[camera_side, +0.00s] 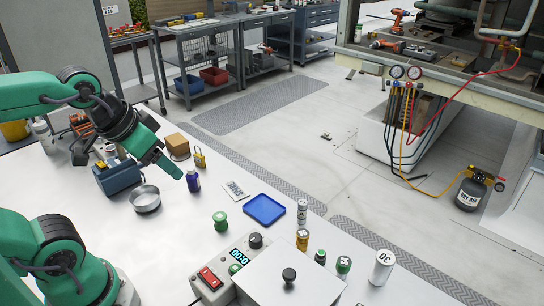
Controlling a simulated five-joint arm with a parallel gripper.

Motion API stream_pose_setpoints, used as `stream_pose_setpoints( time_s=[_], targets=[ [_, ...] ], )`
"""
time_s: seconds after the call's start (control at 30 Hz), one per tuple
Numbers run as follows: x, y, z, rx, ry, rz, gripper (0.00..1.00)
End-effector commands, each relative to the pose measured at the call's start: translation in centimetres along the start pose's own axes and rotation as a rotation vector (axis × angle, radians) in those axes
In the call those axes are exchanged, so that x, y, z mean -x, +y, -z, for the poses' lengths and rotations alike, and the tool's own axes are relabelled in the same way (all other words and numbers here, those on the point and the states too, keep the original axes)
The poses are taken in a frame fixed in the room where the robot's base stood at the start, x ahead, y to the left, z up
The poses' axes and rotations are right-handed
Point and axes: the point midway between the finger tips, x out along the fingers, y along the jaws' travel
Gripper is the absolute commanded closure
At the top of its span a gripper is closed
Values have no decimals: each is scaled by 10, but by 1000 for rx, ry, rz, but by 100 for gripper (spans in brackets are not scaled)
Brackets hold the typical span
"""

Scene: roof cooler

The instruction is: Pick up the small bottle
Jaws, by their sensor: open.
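A small dark blue-purple bottle (193,182) stands upright on the pale worktop, left of centre. My gripper (178,174) comes down from the upper left, with its tip just left of the bottle and close to its top. The gap between the fingers is hard to see from this side. My gripper is open and nothing shows held in it. Whether it touches the bottle cannot be told.
Near the bottle are a metal bowl (146,199), a yellow padlock (200,158), a cardboard box (177,144), a blue toolbox (117,177), a green knob-shaped piece (220,221) and a blue tray (264,209). A control box (213,280) stands in front.

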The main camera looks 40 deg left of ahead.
Motion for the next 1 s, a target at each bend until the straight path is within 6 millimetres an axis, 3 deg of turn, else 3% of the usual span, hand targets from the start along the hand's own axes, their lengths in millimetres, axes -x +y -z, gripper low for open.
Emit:
stream_pose_setpoints(
  time_s=[0.47,1.0],
  targets=[
    [-25,-26,34,41,-109,38,39],
    [-96,-93,76,122,-296,70,39]
  ],
)
